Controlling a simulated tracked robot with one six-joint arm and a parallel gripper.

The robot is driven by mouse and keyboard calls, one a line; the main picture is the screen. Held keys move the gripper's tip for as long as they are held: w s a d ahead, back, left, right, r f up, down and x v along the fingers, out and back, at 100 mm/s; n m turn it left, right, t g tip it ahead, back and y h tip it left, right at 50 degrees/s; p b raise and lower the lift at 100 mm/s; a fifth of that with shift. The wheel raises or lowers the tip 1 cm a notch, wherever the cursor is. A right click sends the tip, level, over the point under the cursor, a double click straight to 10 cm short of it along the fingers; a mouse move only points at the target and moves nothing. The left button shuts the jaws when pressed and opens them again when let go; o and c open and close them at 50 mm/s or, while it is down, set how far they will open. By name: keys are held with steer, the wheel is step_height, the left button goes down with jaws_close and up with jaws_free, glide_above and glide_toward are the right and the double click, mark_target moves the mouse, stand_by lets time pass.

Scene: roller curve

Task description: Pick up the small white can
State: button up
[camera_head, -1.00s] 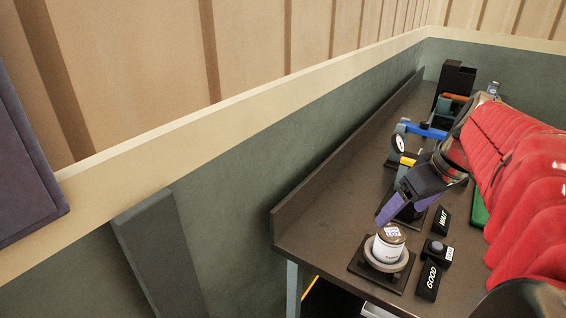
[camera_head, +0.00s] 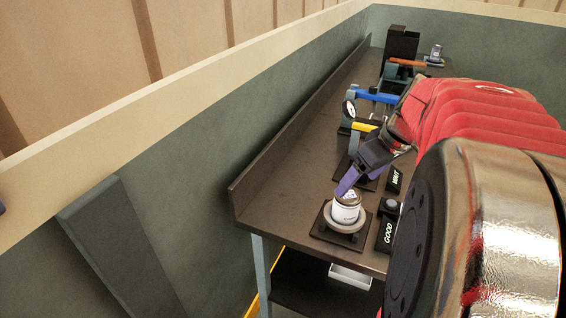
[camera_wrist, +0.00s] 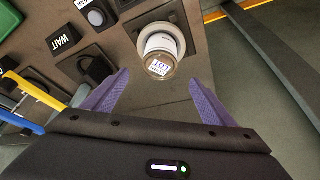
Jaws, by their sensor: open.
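The small white can (camera_head: 346,208) stands upright in a pale ring holder on a dark square base (camera_head: 330,237) near the bench's near end. In the wrist view the can (camera_wrist: 158,43) shows its top with a "LOT" label, and the ring (camera_wrist: 179,32) surrounds it. My gripper (camera_head: 347,184) has purple fingers and is close to the can's top in the head view. In the wrist view my gripper (camera_wrist: 159,78) is open and empty, with the can ahead of and between the finger lines.
Yellow (camera_head: 364,127), blue (camera_head: 376,97) and orange levers stand farther back. Another small can (camera_head: 436,50) is at the far end. A raised edge borders the bench's left.

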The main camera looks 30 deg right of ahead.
mark_target(350, 195)
steer(key=shift+x, duration=1.8)
steer(key=shift+f, duration=0.1)
steer(key=x, duration=0.3)
steer(key=shift+s+f, duration=0.15)
steer(key=shift+f, duration=0.35)
steer(key=shift+w+f, duration=0.3)
steer(key=shift+f, duration=0.2)
steer(key=shift+c, duration=0.4)
steer(key=c, duration=1.5)
steer(key=shift+r, duration=5.05)
steer(key=shift+s, duration=0.15)
